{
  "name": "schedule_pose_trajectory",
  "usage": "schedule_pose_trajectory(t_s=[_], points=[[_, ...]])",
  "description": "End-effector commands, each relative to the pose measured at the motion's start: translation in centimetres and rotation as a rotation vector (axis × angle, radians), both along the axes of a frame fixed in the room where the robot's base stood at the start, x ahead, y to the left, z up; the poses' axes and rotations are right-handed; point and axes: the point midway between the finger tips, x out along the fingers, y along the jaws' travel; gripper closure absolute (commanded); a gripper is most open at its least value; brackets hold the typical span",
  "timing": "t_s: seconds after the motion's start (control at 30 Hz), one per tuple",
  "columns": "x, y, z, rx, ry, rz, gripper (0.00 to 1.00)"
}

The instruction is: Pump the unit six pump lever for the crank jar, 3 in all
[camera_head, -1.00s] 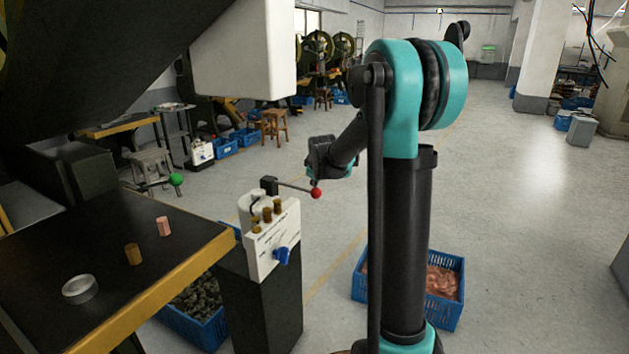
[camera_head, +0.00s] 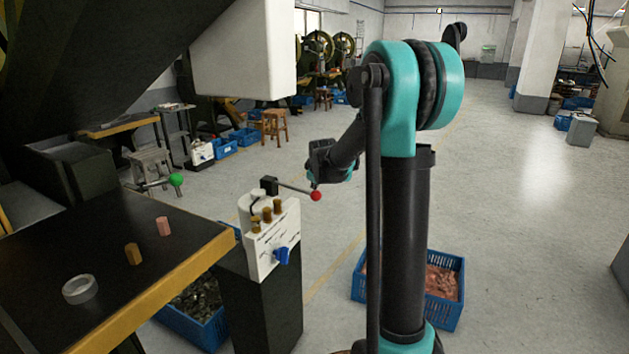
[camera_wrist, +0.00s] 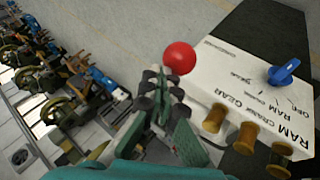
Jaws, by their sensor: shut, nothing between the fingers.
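The pump lever is a thin rod from a black block (camera_head: 269,186) to a red ball (camera_head: 316,196), sloping slightly down to the right. It belongs to a white unit (camera_head: 272,240) with brass cups (camera_head: 267,214) and a blue selector knob (camera_head: 281,255). The wrist view shows the labels RAM, CRANK and GEAR by the cups and the blue knob (camera_wrist: 283,71); its exact setting I cannot tell. My gripper (camera_head: 315,182) is shut and empty, just above the red ball. In the wrist view the ball (camera_wrist: 180,58) is right beside my fingertips (camera_wrist: 160,82); contact is unclear.
Blue crates stand on the floor: one with copper parts (camera_head: 455,315), one with dark parts (camera_head: 205,330).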

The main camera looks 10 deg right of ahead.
Motion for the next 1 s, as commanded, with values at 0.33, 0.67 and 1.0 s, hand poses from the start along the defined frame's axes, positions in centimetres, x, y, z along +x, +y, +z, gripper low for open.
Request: schedule_pose_trajectory(t_s=[0.33,0.67,1.0], points=[[-0.1,-0.1,-0.4,-0.001,0.002,-0.001,1.00],[-0.1,-0.1,-0.8,-0.001,0.002,-0.001,1.00],[-0.2,-0.2,-1.1,-0.001,0.002,-0.001,1.00]])
